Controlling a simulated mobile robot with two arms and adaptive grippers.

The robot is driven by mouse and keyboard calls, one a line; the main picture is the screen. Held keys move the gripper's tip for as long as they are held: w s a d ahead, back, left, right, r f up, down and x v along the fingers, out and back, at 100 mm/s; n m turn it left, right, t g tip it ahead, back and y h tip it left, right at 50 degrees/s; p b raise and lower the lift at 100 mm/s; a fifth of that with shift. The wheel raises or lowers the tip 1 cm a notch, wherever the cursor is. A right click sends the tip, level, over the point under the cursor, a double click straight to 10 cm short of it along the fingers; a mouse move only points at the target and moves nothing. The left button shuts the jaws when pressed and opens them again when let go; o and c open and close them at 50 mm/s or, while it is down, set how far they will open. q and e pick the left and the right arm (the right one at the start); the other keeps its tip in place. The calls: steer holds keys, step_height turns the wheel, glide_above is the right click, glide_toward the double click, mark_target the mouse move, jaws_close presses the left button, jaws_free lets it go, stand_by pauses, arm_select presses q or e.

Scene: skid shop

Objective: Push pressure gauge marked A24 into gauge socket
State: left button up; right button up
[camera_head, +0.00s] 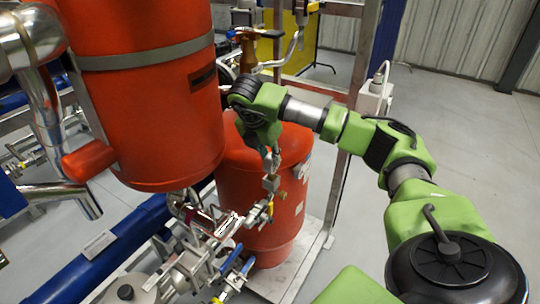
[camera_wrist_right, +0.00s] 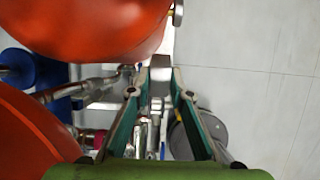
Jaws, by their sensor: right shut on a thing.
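My right gripper (camera_head: 270,163) points down in front of the lower red tank, low in the frame of pipes. In the right wrist view its two teal fingers (camera_wrist_right: 161,84) close in on a small grey piece (camera_wrist_right: 160,70), which I take for the pressure gauge. In the head view a small grey block (camera_head: 271,183) shows at the fingertips, just above the pipework. No A24 marking is readable. I cannot make out the gauge socket or whether the gauge touches it. My left gripper is not in view.
A large red tank (camera_head: 150,110) with a grey band hangs at the left. The lower red tank (camera_head: 285,215) stands close behind the gripper. Pipes and valves with yellow and blue handles (camera_head: 230,258) run below. A metal post (camera_head: 362,130) stands behind my arm. Open floor lies right.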

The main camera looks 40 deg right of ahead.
steer(key=shift+f, duration=0.1)
stand_by(0.3)
steer(key=shift+f+b, duration=0.4)
steer(key=shift+b, duration=0.1)
steer(key=o, duration=1.2)
steer(key=shift+o, duration=0.2)
steer(key=shift+r+p, duration=2.25)
steer(key=shift+r, duration=1.6)
steer(key=shift+f, duration=0.1)
